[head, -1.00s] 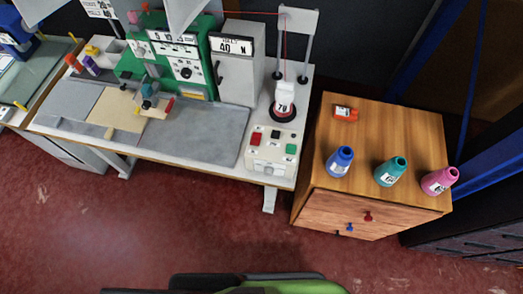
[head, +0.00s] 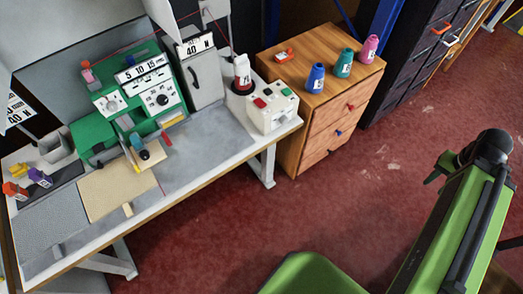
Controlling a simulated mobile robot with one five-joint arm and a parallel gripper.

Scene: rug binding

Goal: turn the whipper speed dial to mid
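A green whipper machine (head: 92,136) stands at the back of the workbench. Its white front panel (head: 150,90) carries a black round dial (head: 162,100), below a sign reading 5, 10, 15. A second, paler round dial (head: 112,104) sits on a small white panel to its left. The dial markings are too small to read, so I cannot tell either setting. My green arm shows at the lower right, far from the machine, and I cannot make out gripper fingers on it.
Tan fabric (head: 118,182) lies on the workbench (head: 192,168). A control box (head: 268,106) and a grey cabinet (head: 202,76) stand to the right. A wooden drawer unit (head: 318,120) holds three bottles and an orange item. Red floor in front is open.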

